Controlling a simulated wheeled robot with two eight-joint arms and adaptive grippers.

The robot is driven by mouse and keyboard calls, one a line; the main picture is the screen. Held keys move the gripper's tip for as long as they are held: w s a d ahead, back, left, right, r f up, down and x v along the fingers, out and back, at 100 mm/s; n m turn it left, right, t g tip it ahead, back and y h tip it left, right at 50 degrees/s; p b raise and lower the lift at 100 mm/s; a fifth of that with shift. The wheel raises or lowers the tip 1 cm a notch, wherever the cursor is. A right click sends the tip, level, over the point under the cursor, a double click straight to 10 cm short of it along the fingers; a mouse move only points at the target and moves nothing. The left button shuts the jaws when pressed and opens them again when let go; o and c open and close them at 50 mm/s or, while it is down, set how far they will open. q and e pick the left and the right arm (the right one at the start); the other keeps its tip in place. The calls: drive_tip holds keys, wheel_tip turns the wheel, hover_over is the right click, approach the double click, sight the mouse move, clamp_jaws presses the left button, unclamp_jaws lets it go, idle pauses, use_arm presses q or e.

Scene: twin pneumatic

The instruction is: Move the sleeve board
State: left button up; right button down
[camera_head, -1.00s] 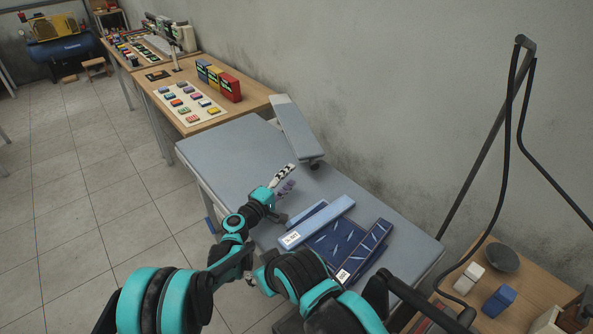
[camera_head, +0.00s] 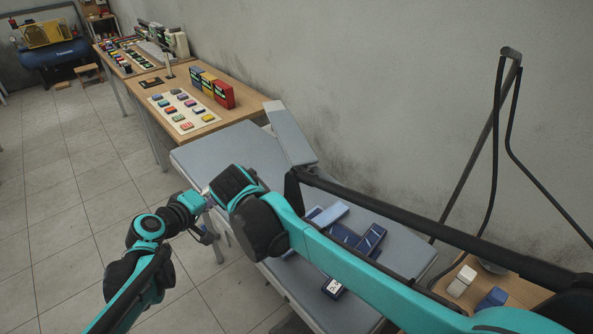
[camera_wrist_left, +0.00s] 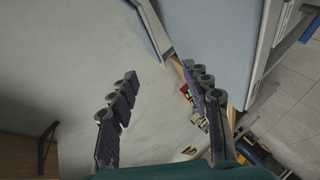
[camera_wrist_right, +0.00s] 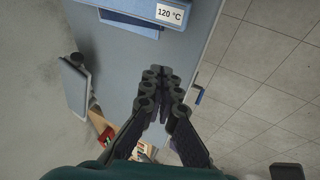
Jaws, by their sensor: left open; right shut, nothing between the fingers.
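The sleeve board (camera_head: 290,134) is a narrow grey-blue padded board at the far wall-side corner of the grey table (camera_head: 228,148). It also shows at the left of the right wrist view (camera_wrist_right: 75,85). My left gripper (camera_wrist_left: 160,74) is open, with dark purple finger pads and nothing between them. A grey slab edge (camera_wrist_left: 150,28) lies beyond its tips; I cannot tell for sure that it is the sleeve board. My right gripper (camera_wrist_right: 158,72) is shut and empty above the table, near its floor-side edge. In the head view my arms hide the fingertips.
Blue boards (camera_head: 330,215) and a label plate (camera_head: 333,287) lie on the near part of the table. A wooden table (camera_head: 225,118) with coloured samples and boxes (camera_head: 223,95) stands beyond. The wall borders the right side; a hose stand (camera_head: 480,150) rises there.

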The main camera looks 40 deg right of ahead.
drive_tip(key=w+d+r+g+h, duration=0.1)
drive_tip(key=w+d+r+h, duration=0.1)
drive_tip(key=w+d, duration=0.3)
use_arm(q)
drive_tip(key=s+a+y+p, duration=0.1)
drive_tip(key=s+a+y, duration=0.3)
drive_tip(key=a, duration=0.6)
drive_tip(key=s+a+m+y, duration=0.1)
drive_tip(key=s+a, duration=0.6)
drive_tip(key=a, duration=0.2)
drive_tip(key=s+a+y+p, duration=0.1)
drive_tip(key=s+a+y, duration=0.3)
drive_tip(key=a, duration=0.6)
use_arm(e)
drive_tip(key=m+g+h, duration=0.3)
drive_tip(key=g+h, duration=0.2)
drive_tip(key=h, duration=0.1)
approach(305, 173)
drive_tip(key=b+x, duration=0.3)
drive_tip(key=x, duration=0.3)
drive_tip(key=shift+d+f+b, duration=0.15)
drive_tip(key=shift+d+b, duration=0.15)
drive_tip(key=shift+d, duration=0.05)
use_arm(q)
drive_tip(key=s+a+f+y, duration=0.2)
drive_tip(key=s+a+f, duration=0.6)
drive_tip(key=a, duration=0.1)
drive_tip(key=shift+s+f+y, duration=0.25)
drive_tip(key=shift+y, duration=0.15)
drive_tip(key=shift+a, duration=0.1)
